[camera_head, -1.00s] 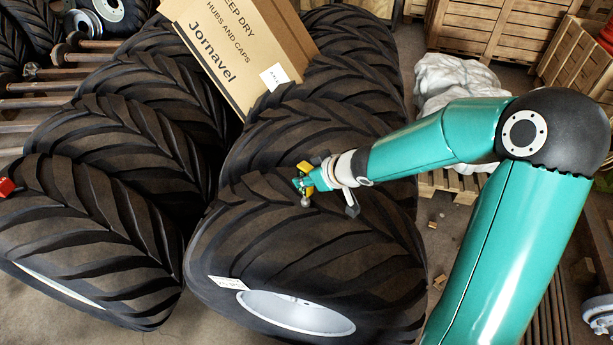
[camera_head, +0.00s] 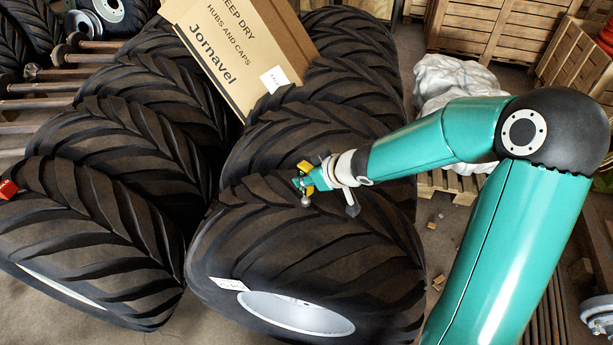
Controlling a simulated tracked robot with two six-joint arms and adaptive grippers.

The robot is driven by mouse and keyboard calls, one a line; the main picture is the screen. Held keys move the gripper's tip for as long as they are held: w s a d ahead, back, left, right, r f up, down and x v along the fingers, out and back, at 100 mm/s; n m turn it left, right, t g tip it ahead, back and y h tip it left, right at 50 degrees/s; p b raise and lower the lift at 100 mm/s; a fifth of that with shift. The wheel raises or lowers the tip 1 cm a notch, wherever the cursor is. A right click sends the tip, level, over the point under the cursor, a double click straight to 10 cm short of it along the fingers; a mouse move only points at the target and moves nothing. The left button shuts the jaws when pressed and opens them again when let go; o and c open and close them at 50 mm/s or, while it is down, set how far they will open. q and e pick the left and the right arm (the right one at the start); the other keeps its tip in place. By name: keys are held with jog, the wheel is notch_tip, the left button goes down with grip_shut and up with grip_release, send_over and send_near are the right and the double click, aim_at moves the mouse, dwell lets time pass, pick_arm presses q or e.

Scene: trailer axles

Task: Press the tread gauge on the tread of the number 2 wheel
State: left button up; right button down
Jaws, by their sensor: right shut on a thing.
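My right gripper (camera_head: 309,181) is at the middle of the picture, its arm coming in from the right. It is shut on a small yellow thing, probably the tread gauge (camera_head: 304,166), mostly hidden by the fingers. A small silvery ball (camera_head: 306,201) shows just below the fingers. The gripper is over the upper tread of the near right wheel (camera_head: 300,245). I cannot tell whether the gauge touches the rubber. This wheel has a pale rim and a white tag (camera_head: 228,284) whose print is too small to read. No wheel number is legible. My left gripper is not in view.
More big tyres stand behind (camera_head: 290,135) and to the left (camera_head: 85,240), close together. A cardboard box (camera_head: 235,50) leans on the tyres at the back. A red thing (camera_head: 8,189) is at the left edge. Wooden crates (camera_head: 500,30) and a white wrapped heap (camera_head: 455,85) stand back right.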

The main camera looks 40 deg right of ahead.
aim_at(304, 164)
jog(key=shift+r+p, duration=1.25)
jog(key=shift+r, duration=0.15)
jog(key=shift+r+p, duration=0.55)
jog(key=shift+r, duration=0.45)
